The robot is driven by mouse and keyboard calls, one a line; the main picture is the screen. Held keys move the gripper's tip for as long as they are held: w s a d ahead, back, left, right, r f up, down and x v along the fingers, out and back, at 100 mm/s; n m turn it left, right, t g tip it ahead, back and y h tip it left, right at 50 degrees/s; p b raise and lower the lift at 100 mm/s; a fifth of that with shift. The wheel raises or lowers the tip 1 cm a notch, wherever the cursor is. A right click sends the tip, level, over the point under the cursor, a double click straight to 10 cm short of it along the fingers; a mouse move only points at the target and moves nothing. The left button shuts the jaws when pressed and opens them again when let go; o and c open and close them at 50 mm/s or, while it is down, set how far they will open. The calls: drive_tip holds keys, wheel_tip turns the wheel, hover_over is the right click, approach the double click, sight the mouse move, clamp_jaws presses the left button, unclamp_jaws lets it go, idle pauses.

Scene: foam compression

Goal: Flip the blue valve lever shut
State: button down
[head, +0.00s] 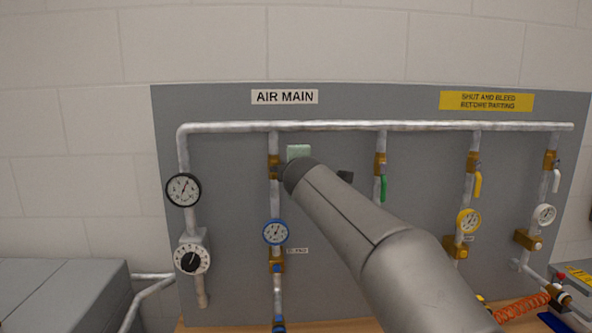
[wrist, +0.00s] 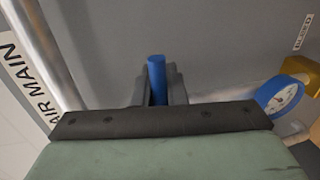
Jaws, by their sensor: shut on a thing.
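The blue valve lever (wrist: 157,72) shows in the wrist view as a short blue grip standing up between my fingers. My gripper (wrist: 158,92) is shut on it, with a dark finger on each side. The lower part of the lever is hidden by the gripper body. In the head view my arm covers the lever and my fingers. The brass valve body (head: 274,166) on the blue-gauge pipe shows just left of my wrist. I cannot tell the lever's angle to its pipe.
The blue-rimmed gauge (head: 275,232) sits below the valve; it also shows at the right of the wrist view (wrist: 284,97). The green lever (head: 383,188), yellow lever (head: 478,183) and white lever (head: 556,181) hang down to the right. The top pipe (head: 340,126) runs above.

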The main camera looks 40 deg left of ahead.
drive_tip(key=shift+r, duration=0.1)
drive_tip(key=c, duration=1.5)
unclamp_jaws()
drive_tip(key=shift+o, duration=0.2)
drive_tip(key=b+v, duration=0.6)
drive_tip(key=v, duration=1.1)
drive_tip(key=shift+s, duration=0.2)
drive_tip(key=shift+d, duration=0.1)
